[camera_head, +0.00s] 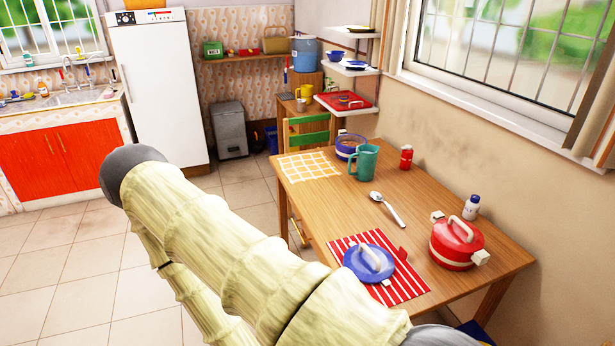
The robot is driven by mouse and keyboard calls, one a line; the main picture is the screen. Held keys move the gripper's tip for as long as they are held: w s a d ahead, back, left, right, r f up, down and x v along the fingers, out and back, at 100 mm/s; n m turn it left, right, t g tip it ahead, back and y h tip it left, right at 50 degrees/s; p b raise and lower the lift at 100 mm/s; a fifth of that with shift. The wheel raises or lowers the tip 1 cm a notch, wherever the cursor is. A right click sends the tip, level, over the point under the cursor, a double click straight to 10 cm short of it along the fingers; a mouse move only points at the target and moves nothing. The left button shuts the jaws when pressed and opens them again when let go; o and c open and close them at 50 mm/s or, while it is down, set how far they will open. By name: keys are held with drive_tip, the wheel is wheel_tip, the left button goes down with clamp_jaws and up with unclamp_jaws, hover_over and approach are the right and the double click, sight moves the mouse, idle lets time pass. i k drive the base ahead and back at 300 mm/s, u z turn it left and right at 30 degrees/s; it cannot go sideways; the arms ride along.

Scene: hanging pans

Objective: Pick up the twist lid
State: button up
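No label shows which item is the twist lid. A round blue lid (355,266) with a pale arched handle lies on a red-and-white striped mat (411,287) near the table's front edge. A small white bottle (470,210) with a dark cap stands by the wall side, and a small red bottle (406,160) stands farther back. A red pot (452,252) with a red lid and pale handles sits at the right. My arm crosses the lower left of the view, left of the table. My gripper is not visible, so its distance to these things cannot be told.
The wooden table (335,208) also holds a teal mug (364,163), a blue pot (349,147), a spoon (388,210) and a checked cloth (309,166). A chair (306,137) stands behind it. The wall and window border the right. Tiled floor is open at left.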

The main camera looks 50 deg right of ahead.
sight(371, 263)
drive_tip(key=u, duration=0.2)
drive_tip(key=i, duration=1.8)
drive_tip(key=z, duration=2.15)
